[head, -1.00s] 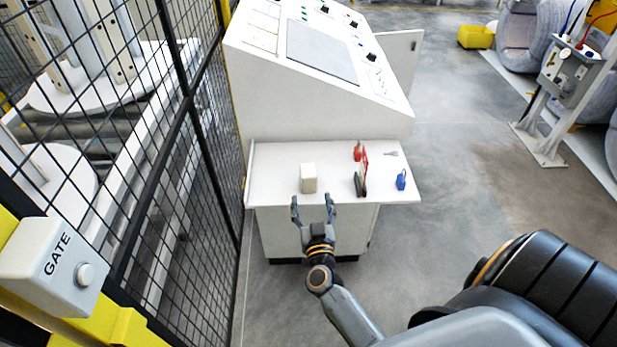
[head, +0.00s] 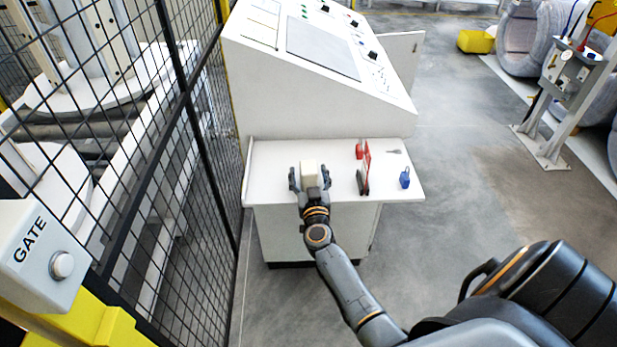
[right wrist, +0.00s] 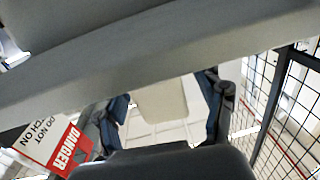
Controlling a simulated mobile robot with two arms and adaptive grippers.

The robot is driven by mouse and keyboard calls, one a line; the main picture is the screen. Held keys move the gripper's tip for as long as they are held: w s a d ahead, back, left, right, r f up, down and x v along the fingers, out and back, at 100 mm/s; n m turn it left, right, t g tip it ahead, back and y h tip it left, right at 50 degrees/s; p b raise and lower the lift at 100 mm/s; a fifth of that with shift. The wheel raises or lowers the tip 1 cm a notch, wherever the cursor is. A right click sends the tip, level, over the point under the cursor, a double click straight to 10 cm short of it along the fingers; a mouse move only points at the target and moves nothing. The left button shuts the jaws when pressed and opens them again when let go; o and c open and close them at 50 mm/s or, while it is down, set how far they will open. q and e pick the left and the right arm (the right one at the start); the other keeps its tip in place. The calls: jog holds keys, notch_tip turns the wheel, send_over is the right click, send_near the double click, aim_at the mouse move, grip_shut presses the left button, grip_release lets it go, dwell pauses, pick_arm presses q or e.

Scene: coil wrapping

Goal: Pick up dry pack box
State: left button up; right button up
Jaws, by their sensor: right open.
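The dry pack box, a small cream block (head: 310,172), stands on the white shelf (head: 270,187) of the control cabinet. My right gripper (head: 310,180) is open, with one finger on each side of the box. My left gripper is not in view.
Right of the box on the shelf are a red-and-white danger tag (head: 366,165), a red padlock (head: 359,150), a blue padlock (head: 404,178) and small keys (head: 394,152). A black mesh fence (head: 190,130) stands to the left. The sloped control console (head: 320,75) rises behind the shelf.

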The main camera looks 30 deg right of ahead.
jog(key=c, duration=1.3)
jog(key=shift+r, duration=0.1)
